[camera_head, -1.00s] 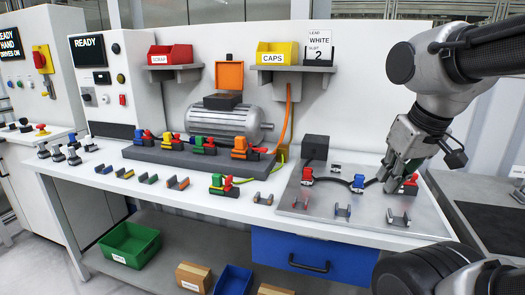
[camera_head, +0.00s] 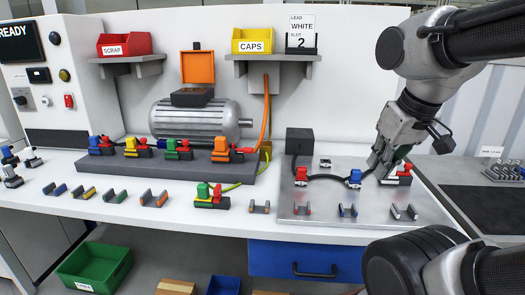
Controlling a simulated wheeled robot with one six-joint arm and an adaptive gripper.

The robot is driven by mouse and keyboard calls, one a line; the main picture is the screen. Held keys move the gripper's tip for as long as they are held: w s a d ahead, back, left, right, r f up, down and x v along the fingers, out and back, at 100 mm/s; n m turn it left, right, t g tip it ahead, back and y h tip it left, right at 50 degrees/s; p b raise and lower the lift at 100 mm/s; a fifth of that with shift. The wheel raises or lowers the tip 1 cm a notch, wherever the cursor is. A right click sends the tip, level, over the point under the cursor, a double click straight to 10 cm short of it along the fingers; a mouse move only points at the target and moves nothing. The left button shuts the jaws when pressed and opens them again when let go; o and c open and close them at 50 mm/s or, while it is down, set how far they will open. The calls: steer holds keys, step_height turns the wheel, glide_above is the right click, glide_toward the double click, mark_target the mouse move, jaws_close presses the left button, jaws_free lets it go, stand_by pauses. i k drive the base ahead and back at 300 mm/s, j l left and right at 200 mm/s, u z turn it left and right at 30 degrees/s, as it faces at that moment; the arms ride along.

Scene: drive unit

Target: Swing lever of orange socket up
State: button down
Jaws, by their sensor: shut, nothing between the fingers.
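The orange socket (camera_head: 221,149) sits at the right end of the dark grey block in front of the motor. A red lever (camera_head: 240,150) points out to its right, lying low and roughly level. My gripper (camera_head: 377,168) is shut and empty, well to the right of the orange socket.
The dark grey block (camera_head: 160,173) also bears blue, yellow and green sockets with red levers. A green socket (camera_head: 208,197) lies before it. An orange cable (camera_head: 266,115) rises behind the orange socket. The metal plate (camera_head: 330,208) holds several small clips. Shelves with bins hang above.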

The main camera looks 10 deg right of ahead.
mark_target(246, 150)
steer(key=i+j+z, duration=0.15)
steer(key=j, duration=0.2)
steer(key=i+j+z, duration=0.2)
steer(key=j, duration=0.15)
steer(key=j+z, duration=0.15)
steer(key=j, duration=0.2)
steer(key=i+j+z, duration=0.2)
steer(key=j, duration=0.2)
